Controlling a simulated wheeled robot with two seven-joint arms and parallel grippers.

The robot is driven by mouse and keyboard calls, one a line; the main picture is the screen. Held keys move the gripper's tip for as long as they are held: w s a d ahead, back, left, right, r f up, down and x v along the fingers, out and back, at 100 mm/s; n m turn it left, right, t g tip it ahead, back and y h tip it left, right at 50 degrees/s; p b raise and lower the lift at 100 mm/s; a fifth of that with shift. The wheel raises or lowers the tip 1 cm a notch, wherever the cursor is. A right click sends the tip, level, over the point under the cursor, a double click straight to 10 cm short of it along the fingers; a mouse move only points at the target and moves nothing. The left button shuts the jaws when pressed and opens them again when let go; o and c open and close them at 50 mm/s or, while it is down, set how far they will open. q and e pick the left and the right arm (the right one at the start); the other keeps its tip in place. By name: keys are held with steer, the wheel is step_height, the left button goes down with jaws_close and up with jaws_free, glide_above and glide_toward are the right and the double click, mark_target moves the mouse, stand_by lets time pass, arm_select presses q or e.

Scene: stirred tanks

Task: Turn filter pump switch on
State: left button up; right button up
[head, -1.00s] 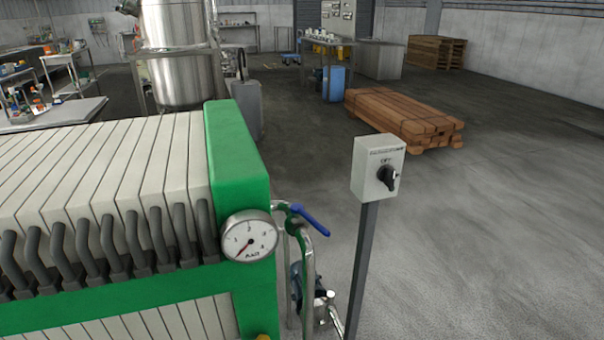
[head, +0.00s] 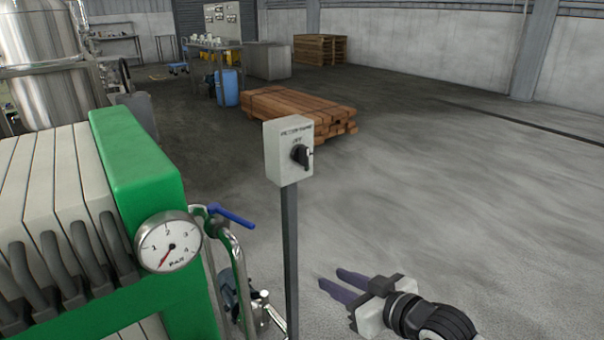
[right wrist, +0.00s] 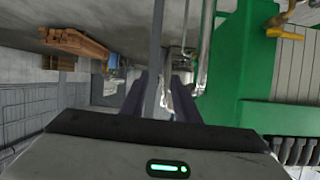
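The filter pump switch is a grey box (head: 283,160) on a thin dark post (head: 290,240) in the middle of the head view. Its black rotary knob (head: 301,156) is on the front face, under the label and the word OFF. My right gripper (head: 331,277) is open and empty, low and to the right of the post, clearly below the box. In the right wrist view its two fingers (right wrist: 160,82) stand apart with nothing held between them. A dark post (right wrist: 156,35) shows beyond them; the knob is not seen there. My left gripper is not in view.
A green-framed filter press (head: 135,165) with a pressure gauge (head: 168,242) stands left of the post. A blue-handled valve (head: 232,215) and steel piping lie between them. Stacked timber (head: 300,110) lies behind. The floor to the right is clear.

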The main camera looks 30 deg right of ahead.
step_height(320, 180, up, 14)
steer(key=w+d+r+t+b, duration=0.1)
steer(key=w+d+t+b, duration=0.1)
steer(key=d+t, duration=0.1)
steer(key=n+t+y, duration=0.1)
steer(key=t, duration=0.1)
glide_toward(308, 156)
steer(key=w, duration=0.8)
steer(key=shift+a+r, duration=0.2)
steer(key=shift+a, duration=0.1)
jaws_close()
